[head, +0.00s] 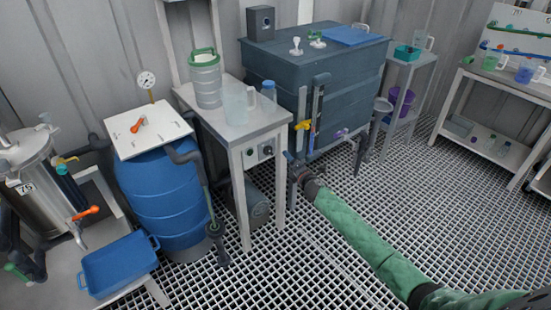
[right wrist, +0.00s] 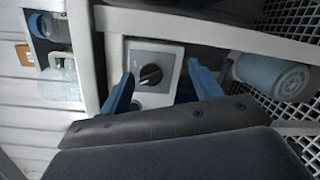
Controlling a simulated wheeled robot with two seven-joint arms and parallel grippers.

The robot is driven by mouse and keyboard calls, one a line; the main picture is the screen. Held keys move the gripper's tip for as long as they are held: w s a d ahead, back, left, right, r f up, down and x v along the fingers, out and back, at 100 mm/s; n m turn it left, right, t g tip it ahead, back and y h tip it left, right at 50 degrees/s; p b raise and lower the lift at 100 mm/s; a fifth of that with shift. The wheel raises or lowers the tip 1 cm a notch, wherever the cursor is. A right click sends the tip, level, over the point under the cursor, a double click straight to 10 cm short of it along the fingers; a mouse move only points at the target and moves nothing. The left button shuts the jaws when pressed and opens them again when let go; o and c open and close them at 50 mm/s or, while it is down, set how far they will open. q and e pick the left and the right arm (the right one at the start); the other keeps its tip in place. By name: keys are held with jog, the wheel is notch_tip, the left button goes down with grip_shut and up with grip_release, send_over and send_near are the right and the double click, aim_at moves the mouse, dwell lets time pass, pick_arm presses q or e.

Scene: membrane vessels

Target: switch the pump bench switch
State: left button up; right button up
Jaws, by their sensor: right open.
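The pump bench (head: 240,128) is a pale table with a control box (head: 258,153) under its top. In the right wrist view, the switch (right wrist: 151,75) is a dark round knob on a grey plate, with a pale slanted mark. A green button (right wrist: 135,107) sits beside it, partly hidden by a finger. My right gripper (head: 291,159) is in front of the bench's right leg in the head view. In the right wrist view, the open, empty right gripper (right wrist: 164,87) has its blue fingers on either side of the knob, apart from it. My left gripper is out of view.
A grey-blue cylinder (right wrist: 272,76) lies under the bench. A clear jug (head: 238,104) and a blue-capped bottle (head: 268,96) stand on top. A blue barrel (head: 165,200) is to the left and a dark tank (head: 345,92) behind. The grated floor (head: 400,190) at right is clear.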

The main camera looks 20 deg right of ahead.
aim_at(271, 152)
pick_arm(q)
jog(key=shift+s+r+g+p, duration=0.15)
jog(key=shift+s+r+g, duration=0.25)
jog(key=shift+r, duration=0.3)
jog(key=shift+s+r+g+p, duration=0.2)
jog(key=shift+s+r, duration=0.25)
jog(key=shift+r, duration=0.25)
pick_arm(e)
jog(key=shift+w+a+r+n+y, duration=0.2)
jog(key=shift+w+a+n+y, duration=0.65)
jog(key=shift+w+a+n, duration=0.7)
jog(key=shift+w+a+r+n+y, duration=0.2)
jog(key=shift+w+a+n+y, duration=0.85)
jog(key=shift+w+n, duration=0.8)
jog(key=shift+s+a, duration=0.15)
jog(key=shift+a, duration=0.1)
jog(key=shift+c, duration=0.2)
jog(key=c, duration=0.9)
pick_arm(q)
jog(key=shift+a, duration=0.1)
